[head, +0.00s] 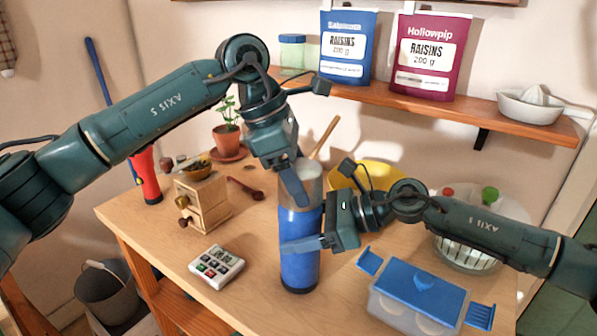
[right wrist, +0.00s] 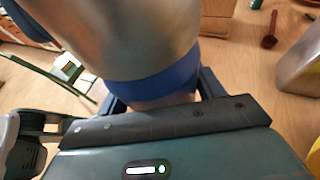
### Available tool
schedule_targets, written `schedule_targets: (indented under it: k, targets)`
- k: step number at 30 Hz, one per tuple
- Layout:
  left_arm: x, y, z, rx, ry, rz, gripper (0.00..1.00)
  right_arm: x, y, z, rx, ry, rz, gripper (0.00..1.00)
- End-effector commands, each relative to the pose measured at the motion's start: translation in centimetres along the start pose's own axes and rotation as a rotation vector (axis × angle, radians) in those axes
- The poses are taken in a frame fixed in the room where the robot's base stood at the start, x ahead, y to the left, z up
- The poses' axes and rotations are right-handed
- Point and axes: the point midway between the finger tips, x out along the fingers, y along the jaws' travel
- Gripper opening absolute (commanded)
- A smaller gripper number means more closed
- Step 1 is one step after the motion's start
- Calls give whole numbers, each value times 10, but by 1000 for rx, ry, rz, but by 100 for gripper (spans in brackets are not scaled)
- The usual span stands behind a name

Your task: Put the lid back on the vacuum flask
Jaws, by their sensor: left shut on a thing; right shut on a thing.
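The vacuum flask (head: 299,262) stands upright on the table, with a tall blue body. My left gripper (head: 298,192) comes down from above and is shut on the lid. My right gripper (head: 304,243) is shut on the blue body from the right. In the right wrist view the silver lid (right wrist: 140,35) looms close above the blue flask (right wrist: 155,82), whose lower part is hidden.
A lunch box with blue lid (head: 417,289) is right of the flask. A white keypad (head: 216,267) and wooden drawer box (head: 203,205) are left. A shelf (head: 475,118) overhangs the back.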

Motion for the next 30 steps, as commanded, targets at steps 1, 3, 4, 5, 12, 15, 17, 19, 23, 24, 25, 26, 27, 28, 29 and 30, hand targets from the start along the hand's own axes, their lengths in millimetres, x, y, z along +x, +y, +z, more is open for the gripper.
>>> schedule_targets:
  k: [1,3,4,5,12,15,17,19,23,24,25,26,27,28,29,30]
  targets:
    - [0,0,0,0,0,0,39,0,0,0,1,0,0,3]
    - [0,0,0,10,1,-4,39,0,0,0,1,0,0,3]
    - [0,0,0,22,2,-10,39,0,0,0,1,0,0,3]
    - [1,0,0,43,3,-18,39,0,0,0,1,0,0,3]
    - [1,2,1,415,5,-178,39,0,0,0,0,1,0,3]
    - [1,2,2,604,6,-258,39,0,0,0,0,1,1,3]
    - [1,3,2,717,6,-306,39,0,0,0,-1,1,1,3]
    - [1,3,3,847,7,-361,39,0,0,0,-1,1,1,3]
    - [2,2,4,1083,10,-464,39,0,0,0,-1,1,1,3]
    - [2,2,3,1152,13,-496,39,0,0,0,-2,1,1,3]
    - [2,2,4,1203,13,-517,39,0,0,0,-2,1,1,3]
    - [2,2,4,1254,14,-538,39,0,0,0,-2,1,1,3]
    - [2,2,4,1321,15,-567,39,0,0,0,-1,1,1,3]
    - [3,2,4,1370,14,-588,39,0,0,0,-1,1,1,3]
    - [3,1,4,1415,14,-607,39,0,0,0,-1,1,1,3]
    - [3,1,4,1472,14,-631,39,0,0,0,-1,1,1,3]
